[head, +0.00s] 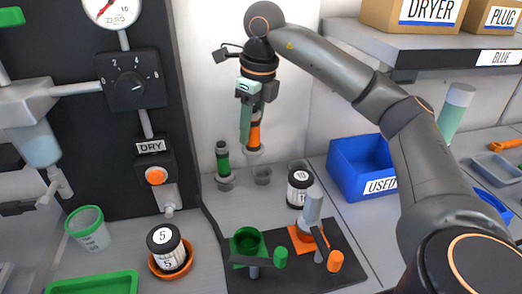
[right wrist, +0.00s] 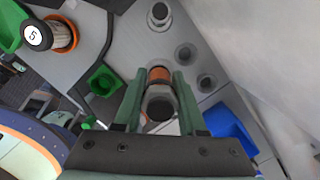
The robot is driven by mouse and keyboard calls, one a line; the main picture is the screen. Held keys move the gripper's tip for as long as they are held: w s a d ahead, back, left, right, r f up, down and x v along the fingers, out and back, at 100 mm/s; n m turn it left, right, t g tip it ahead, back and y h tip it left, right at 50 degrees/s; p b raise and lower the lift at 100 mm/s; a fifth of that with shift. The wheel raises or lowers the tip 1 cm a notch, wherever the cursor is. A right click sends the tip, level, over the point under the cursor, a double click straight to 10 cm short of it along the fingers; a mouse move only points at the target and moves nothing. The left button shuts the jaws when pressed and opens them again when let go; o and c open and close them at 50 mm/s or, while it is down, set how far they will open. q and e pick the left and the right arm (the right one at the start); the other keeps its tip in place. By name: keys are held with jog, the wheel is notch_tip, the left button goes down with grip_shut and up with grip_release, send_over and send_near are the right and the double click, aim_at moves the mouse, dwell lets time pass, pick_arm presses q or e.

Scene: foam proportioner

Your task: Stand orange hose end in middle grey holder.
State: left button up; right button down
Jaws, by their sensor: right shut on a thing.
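The orange hose end (head: 254,134) is upright in my right gripper (head: 247,122), with its grey tip downward. In the right wrist view the green-grey fingers (right wrist: 159,82) are shut on it, one on each side of its orange band (right wrist: 159,74). The middle grey holder (head: 262,175) is an empty cup just below and slightly right of the tip, which looks clear of it. That holder also shows in the right wrist view (right wrist: 186,53). The green hose end (head: 223,160) stands in the left holder. The right holder (right wrist: 207,82) is empty. My left gripper is not in view.
A dark mat (head: 345,262) in front carries a green cup (head: 247,243) and an orange-based fitting (head: 302,238). A blue bin (head: 358,160) is to the right, below my arm. The dark panel (head: 95,185) stands left.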

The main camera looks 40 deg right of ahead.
aim_at(261, 147)
jog(key=w+d+f, duration=0.1)
jog(key=d+f, duration=0.1)
jog(key=f, duration=0.1)
jog(key=w+d+f, duration=0.1)
jog(key=d+f, duration=0.1)
jog(key=f, duration=0.1)
jog(key=w+d+f, duration=0.1)
jog(key=d+f, duration=0.1)
jog(key=f, duration=0.1)
jog(key=shift+w+f+b, duration=0.15)
jog(key=shift+f+b, duration=0.15)
jog(key=shift+f, duration=0.1)
jog(key=shift+f, duration=0.55)
jog(key=shift+c, duration=2.4)
grip_release()
